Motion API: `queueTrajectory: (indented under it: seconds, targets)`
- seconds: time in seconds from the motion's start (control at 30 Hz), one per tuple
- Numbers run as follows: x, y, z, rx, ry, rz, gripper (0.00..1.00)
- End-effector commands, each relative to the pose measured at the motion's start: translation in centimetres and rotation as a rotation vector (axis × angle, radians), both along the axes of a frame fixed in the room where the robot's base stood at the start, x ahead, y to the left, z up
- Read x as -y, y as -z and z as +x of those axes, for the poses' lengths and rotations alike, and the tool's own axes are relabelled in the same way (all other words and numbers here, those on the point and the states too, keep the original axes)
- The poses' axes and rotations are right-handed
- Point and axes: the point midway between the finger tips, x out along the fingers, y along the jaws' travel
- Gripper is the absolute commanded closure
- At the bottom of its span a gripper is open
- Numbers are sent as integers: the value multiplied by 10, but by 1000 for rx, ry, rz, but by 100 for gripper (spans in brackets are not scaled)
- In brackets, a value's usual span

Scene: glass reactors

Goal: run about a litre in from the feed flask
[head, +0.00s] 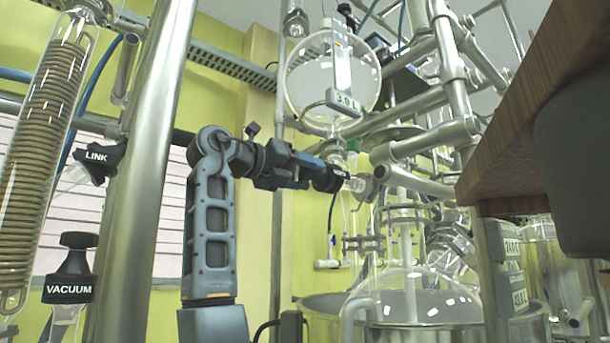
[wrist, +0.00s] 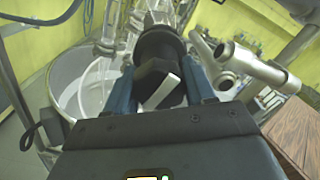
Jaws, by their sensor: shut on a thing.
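The feed flask (head: 305,75) is a round glass vessel at the upper middle of the head view, with a scale strip and a tag (head: 343,102) reading 3.0 L. Its pale contents are hard to read against the glass. Below its neck is a black valve knob (head: 338,173) with white lettering too small to read. My gripper (head: 322,177) reaches in from the left and is shut on this knob. In the wrist view, the blue fingers of my gripper (wrist: 165,85) sit either side of the dark knob (wrist: 158,62), which bears a white mark. The glass reactor (head: 425,302) stands below.
A steel bath (head: 335,318) surrounds the reactor. Steel frame tubes (head: 425,140) crowd the right side. A wooden shelf (head: 540,110) juts in at right.

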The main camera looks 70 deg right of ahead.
Motion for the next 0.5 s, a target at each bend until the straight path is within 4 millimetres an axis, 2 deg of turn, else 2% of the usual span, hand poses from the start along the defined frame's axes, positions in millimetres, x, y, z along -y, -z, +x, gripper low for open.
queueTrajectory:
  seconds: [0.47,0.5]
  targets:
    - [0,4,-1,14,4,1,76]
    - [0,4,0,13,3,0,42]
